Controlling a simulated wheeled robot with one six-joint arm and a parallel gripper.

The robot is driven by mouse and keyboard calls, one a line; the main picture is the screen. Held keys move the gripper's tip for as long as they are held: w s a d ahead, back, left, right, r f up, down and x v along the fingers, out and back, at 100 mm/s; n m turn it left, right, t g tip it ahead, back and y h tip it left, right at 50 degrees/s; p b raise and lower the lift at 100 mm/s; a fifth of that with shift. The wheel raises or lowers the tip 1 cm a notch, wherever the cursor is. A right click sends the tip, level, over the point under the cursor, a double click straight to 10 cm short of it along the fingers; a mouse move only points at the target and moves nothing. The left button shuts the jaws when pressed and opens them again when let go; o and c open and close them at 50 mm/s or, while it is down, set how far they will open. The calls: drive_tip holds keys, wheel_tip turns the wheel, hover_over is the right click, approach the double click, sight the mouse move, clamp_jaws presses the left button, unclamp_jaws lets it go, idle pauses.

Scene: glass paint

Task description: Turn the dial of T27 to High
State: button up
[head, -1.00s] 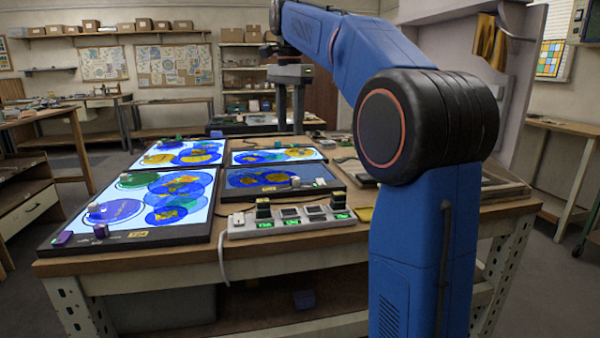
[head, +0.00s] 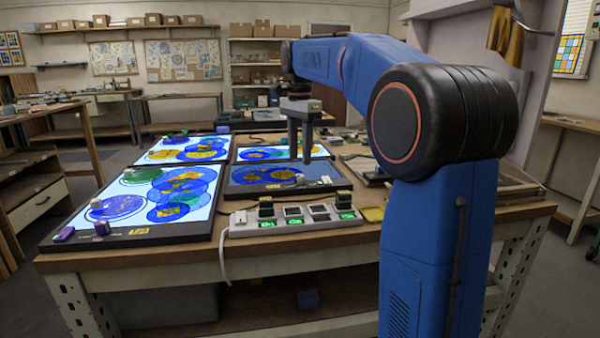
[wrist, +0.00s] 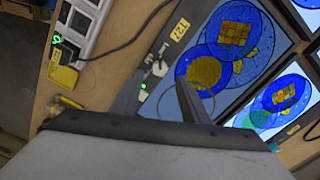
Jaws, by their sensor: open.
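The T27 panel (head: 240,178) is a dark-framed light panel with dim blue and yellow circles, at the near right of the panel group in the head view. The dial's setting is too small to read. My gripper (wrist: 160,80) is open and empty, its two fingers on either side of the dial in the picture. In the head view my gripper (head: 304,158) hangs above the panel's right part; contact is not visible.
A pale strip of switches (head: 290,224) with green displays lies along the bench's near edge, with a cable. Brighter lit panels stand left (head: 130,200) and behind (head: 185,148). A yellow block (wrist: 64,78) lies beside the strip.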

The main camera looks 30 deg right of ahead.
sight(300, 175)
drive_tip(key=shift+f, duration=3.15)
drive_tip(key=shift+c, duration=0.7)
clamp_jaws()
